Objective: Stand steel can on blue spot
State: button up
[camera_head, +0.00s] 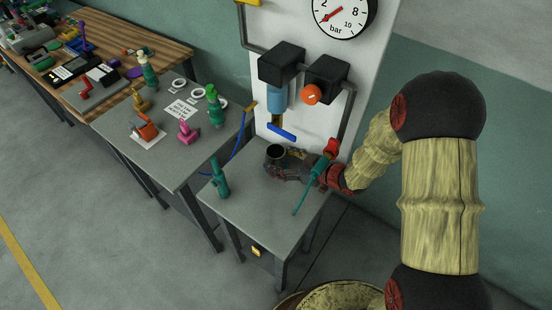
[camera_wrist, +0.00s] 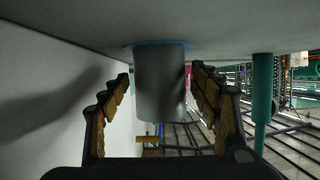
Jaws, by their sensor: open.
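The steel can (camera_wrist: 160,90) is a plain grey cylinder. In the wrist view, which shows the tabletop along the upper edge, its base meets the blue spot (camera_wrist: 160,44), whose rim shows around it. The can looks upright. My gripper (camera_wrist: 162,75) is open, with one finger on each side of the can and a visible gap at both sides. In the head view the can (camera_head: 274,153) stands near the back of the small grey table, its dark open top showing, with my gripper (camera_head: 290,165) just right of it. The blue spot is hidden there.
The small grey table (camera_head: 250,217) also bears a teal tool (camera_head: 220,180) at left and a long teal tool (camera_head: 310,183) beside my gripper. A panel with a gauge (camera_head: 340,14) and an orange knob (camera_head: 312,95) rises behind. The front of the table is clear.

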jog(key=p+v, duration=0.2)
jog(key=v, duration=0.8)
jog(key=shift+s+d+r+p, duration=0.15)
jog(key=shift+p, duration=0.25)
